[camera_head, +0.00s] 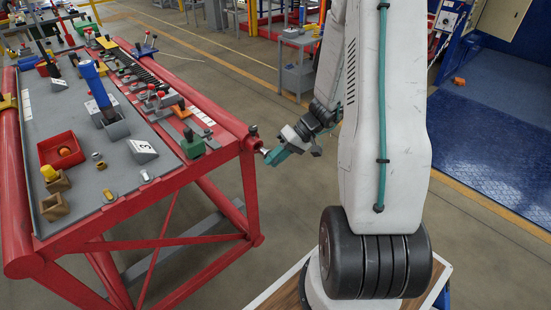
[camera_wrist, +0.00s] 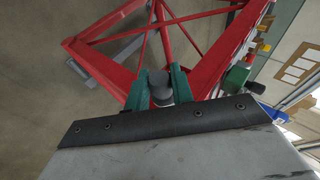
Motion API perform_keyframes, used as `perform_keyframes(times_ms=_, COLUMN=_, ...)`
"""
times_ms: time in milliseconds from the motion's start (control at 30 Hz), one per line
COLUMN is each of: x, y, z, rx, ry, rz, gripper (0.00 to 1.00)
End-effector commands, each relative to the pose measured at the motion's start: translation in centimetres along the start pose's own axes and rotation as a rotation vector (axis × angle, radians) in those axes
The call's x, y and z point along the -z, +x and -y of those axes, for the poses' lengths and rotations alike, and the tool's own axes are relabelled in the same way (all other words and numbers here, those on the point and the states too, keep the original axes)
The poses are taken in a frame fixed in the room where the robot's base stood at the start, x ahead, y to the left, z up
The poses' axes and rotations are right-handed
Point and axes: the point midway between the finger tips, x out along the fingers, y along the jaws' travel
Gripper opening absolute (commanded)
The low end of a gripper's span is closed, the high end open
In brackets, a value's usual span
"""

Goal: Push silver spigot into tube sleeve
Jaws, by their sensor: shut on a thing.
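My gripper (camera_head: 272,156) has green fingers and sits at the near right corner of the red bench frame. In the wrist view my gripper (camera_wrist: 161,88) is shut on the silver spigot (camera_wrist: 161,96), a grey cylinder between the two fingers. A small bright piece of the spigot (camera_head: 263,150) shows in the head view between the fingertips and the frame. The tube sleeve (camera_head: 252,143) appears to be the red tube end at this corner. The spigot points at it. I cannot tell whether the spigot's tip is inside the sleeve.
The red bench (camera_head: 120,45) carries a grey top with a red bin (camera_head: 62,150), a blue-handled tool (camera_head: 95,85) and several small parts. A green block (camera_head: 192,143) stands near the corner. A grey cart (camera_head: 298,72) stands behind.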

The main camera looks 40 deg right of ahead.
Motion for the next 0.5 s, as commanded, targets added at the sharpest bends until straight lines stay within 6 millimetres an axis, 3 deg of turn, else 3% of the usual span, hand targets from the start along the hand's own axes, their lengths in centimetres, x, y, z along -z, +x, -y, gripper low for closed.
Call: perform_keyframes(times_ms=500, x=0.37, y=0.11, z=-0.01, rx=0.000, ry=0.000, rz=0.000, gripper=0.00)
